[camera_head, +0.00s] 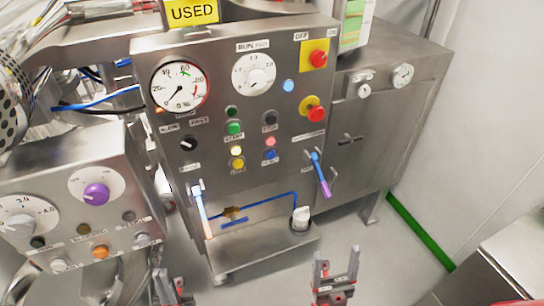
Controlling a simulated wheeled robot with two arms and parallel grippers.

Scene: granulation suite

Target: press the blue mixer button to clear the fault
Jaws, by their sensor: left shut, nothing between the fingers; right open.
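The steel mixer control panel (210,138) stands upright in the middle of the head view. A dark blue button (270,155) sits low on its button field, under a pink-red lit button (270,141). A light blue round lamp or button (289,86) sits higher, right of the RUN dial. The labels are too small to read surely. My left gripper (172,284) is shut and empty at the bottom edge, below and left of the panel. My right gripper (336,256) is open and empty, below and right of the panel. Both are apart from the buttons.
Red emergency-stop knobs (316,113) sit on yellow plates at the panel's right. Valve handles (320,174) stick out below. A second panel with a purple knob (96,193) stands at the left. A steel cabinet (395,110) stands right; the floor (375,250) there is clear.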

